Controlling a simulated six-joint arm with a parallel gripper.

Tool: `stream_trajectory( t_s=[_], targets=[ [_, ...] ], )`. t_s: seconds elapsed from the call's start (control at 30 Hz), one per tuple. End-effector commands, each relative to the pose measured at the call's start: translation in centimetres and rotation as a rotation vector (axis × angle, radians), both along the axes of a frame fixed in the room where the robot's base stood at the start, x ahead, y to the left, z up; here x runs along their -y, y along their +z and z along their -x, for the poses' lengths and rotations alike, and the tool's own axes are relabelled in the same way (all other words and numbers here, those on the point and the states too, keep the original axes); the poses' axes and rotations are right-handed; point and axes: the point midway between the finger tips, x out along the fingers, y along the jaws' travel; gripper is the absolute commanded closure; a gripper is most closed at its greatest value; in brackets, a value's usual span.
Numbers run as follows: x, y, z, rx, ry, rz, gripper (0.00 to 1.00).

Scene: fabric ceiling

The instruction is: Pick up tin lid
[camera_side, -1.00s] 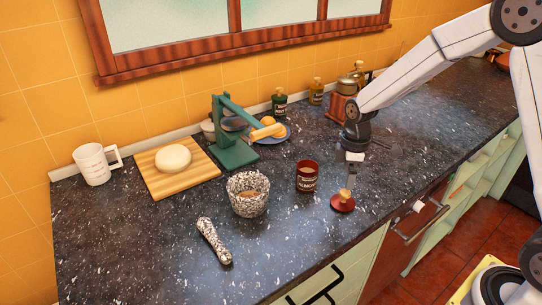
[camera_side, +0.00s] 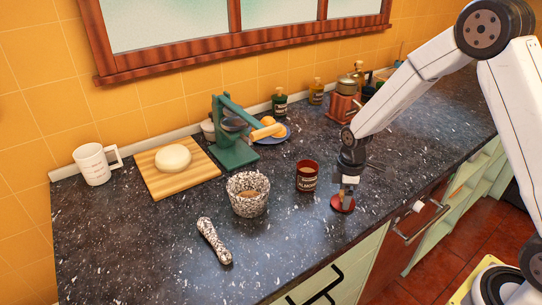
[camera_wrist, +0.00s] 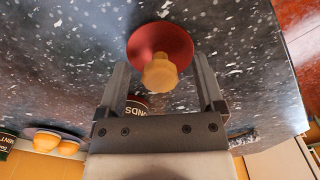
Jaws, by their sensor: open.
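The tin lid is a round red disc (camera_side: 340,208) with a pale wooden knob, lying on the dark speckled counter right of the tin. It also shows in the wrist view as a red disc (camera_wrist: 150,38) with its knob (camera_wrist: 159,73) towards me. My gripper (camera_side: 347,192) points down just above the lid, partly hiding it in the side view. In the wrist view my gripper (camera_wrist: 160,62) is open, with one finger on each side of the knob and visible gaps between. The open dark red almonds tin (camera_side: 307,180) stands beside it.
Further back are a green press (camera_side: 234,152), a plate of oranges, a coffee grinder (camera_side: 343,106), a board with dough and a mug. The counter's front edge is close to the lid.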

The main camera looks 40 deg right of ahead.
Motion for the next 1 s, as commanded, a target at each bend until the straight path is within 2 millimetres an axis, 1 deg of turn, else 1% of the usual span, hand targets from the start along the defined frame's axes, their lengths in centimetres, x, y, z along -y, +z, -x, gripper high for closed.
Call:
stream_trajectory(
  t_s=[0.1,0.57,0.6,0.67,0.7,0.77,0.8,0.83,1.0],
  targets=[
    [0.01,-0.29,-0.03,0.001,0.0,0.0,0.13],
    [0.02,-0.25,-0.04,0.001,0.0,0.0,0.13],
    [0.02,-0.25,-0.04,0.001,0.0,0.0,0.26],
    [0.02,-0.25,-0.04,0.001,0.0,0.0,0.45],
    [0.02,-0.25,-0.04,0.001,0.0,0.0,0.58],
    [0.02,-0.25,-0.04,0.001,0.0,0.0,0.77],
    [0.02,-0.25,-0.04,0.001,0.0,0.0,0.89],
    [0.02,-0.25,-0.04,0.001,0.0,0.0,0.99],
    [0.01,-0.24,-0.04,0.001,0.0,0.0,1.0]
  ],
)
